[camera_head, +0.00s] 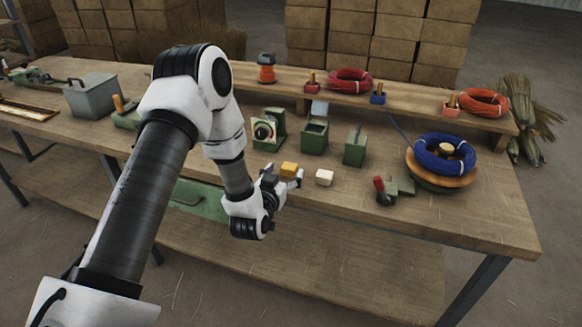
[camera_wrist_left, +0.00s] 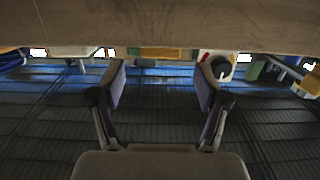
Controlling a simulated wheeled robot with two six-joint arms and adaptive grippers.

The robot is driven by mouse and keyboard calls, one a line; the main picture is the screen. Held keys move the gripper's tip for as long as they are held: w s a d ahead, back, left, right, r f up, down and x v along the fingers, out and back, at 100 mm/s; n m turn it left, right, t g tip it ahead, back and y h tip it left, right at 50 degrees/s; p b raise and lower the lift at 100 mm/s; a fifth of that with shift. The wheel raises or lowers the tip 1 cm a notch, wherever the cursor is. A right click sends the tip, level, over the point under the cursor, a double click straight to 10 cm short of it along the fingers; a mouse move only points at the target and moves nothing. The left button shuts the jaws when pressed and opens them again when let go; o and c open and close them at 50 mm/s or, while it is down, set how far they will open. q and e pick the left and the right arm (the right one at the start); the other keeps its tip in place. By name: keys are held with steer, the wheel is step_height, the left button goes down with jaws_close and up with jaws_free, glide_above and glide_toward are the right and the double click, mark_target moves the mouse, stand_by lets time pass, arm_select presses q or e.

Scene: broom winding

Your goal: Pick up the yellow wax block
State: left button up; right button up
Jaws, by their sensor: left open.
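The yellow wax block (camera_head: 289,169) sits on the wooden workbench near its front edge. In the left wrist view, a yellow block (camera_wrist_left: 160,52) shows ahead, centred between the fingers. My left gripper (camera_head: 284,178) is low at the front edge of the bench, just in front of the yellow block. Its two fingers (camera_wrist_left: 160,85) are spread with nothing between them. I cannot tell the exact gap to the block. My right gripper is not in view.
A green device with a dial (camera_head: 266,131) and green boxes (camera_head: 315,137) stand behind the blocks. A red-handled tool (camera_head: 381,191) and a blue coil (camera_head: 441,156) lie to the right. A raised shelf (camera_head: 415,103) runs along the back. The bench's front right is bare.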

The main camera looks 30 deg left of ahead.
mark_target(289, 166)
arm_select(q)
steer(key=x, duration=0.5)
steer(key=shift+f, duration=0.35)
steer(key=shift+s+d+r, duration=0.1)
steer(key=shift+c, duration=1.3)
steer(key=c, duration=0.9)
steer(key=shift+c, duration=0.2)
